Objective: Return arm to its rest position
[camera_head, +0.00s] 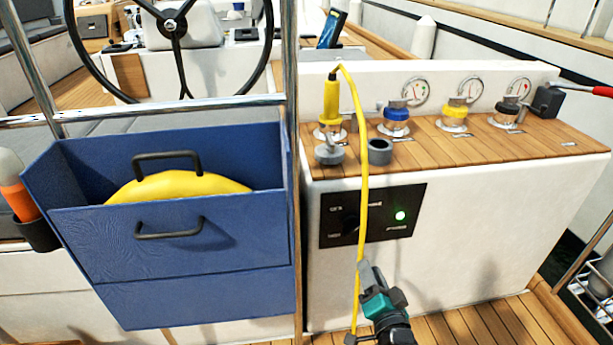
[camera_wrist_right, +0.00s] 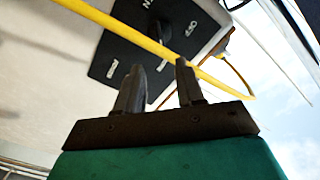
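My right gripper (camera_head: 370,268), teal with grey fingers, is low in front of the white console, below the black switch panel (camera_head: 341,234). In the right wrist view its two fingers (camera_wrist_right: 158,74) stand apart with nothing visible between them. The panel (camera_wrist_right: 120,48) with its dark knob shows beyond the fingers. A yellow cable (camera_head: 362,180) hangs down past the panel, close to the gripper; the wrist view shows the cable (camera_wrist_right: 152,43) crossing beyond the fingers. I cannot tell whether they touch. My left gripper is not in view.
A yellow plug (camera_head: 331,102) stands upright at a console-top socket. Blue (camera_head: 396,114), yellow (camera_head: 455,112) and black (camera_head: 508,106) fittings line the wooden top. A green light (camera_head: 400,216) glows on the panel. A blue bin (camera_head: 180,300) holds a yellow coil, left of a steel post (camera_head: 291,100).

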